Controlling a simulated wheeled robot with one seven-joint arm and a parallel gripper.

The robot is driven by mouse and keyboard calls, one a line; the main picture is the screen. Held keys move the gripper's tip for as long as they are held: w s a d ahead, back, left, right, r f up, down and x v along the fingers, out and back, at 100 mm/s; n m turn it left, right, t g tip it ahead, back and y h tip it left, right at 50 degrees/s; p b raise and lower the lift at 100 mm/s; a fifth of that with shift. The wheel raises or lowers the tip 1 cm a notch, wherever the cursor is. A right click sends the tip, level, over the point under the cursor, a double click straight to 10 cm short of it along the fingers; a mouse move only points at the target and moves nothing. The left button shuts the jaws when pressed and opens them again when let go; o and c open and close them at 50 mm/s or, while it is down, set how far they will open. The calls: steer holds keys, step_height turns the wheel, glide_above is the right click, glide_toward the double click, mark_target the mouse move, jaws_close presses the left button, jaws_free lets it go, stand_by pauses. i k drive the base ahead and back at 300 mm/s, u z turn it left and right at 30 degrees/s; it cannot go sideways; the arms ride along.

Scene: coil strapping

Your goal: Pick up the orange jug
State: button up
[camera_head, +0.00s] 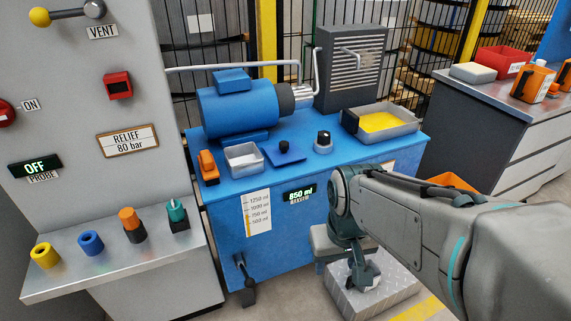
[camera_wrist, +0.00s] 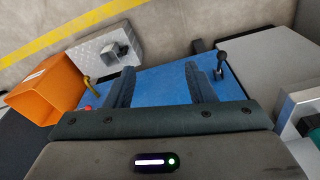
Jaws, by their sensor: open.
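An orange jug with a pale label (camera_head: 533,82) stands on the grey bench at the far right in the head view. A second orange container (camera_head: 565,76) is partly cut off by the right edge. My gripper (camera_head: 358,268) hangs low in front of the blue unit, above a tread-plate step, well to the left of the jug. In the wrist view my gripper (camera_wrist: 160,70) has its two fingers apart, with nothing between them. The jug cannot be made out in the wrist view.
The blue unit (camera_head: 285,180) carries a motor, a small tray and a yellow-filled tray (camera_head: 380,122). An open orange bin (camera_wrist: 45,88) shows left in the wrist view. The tread-plate step (camera_head: 390,295) lies below.

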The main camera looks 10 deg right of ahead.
mark_target(533, 82)
steer(key=z, duration=1.65)
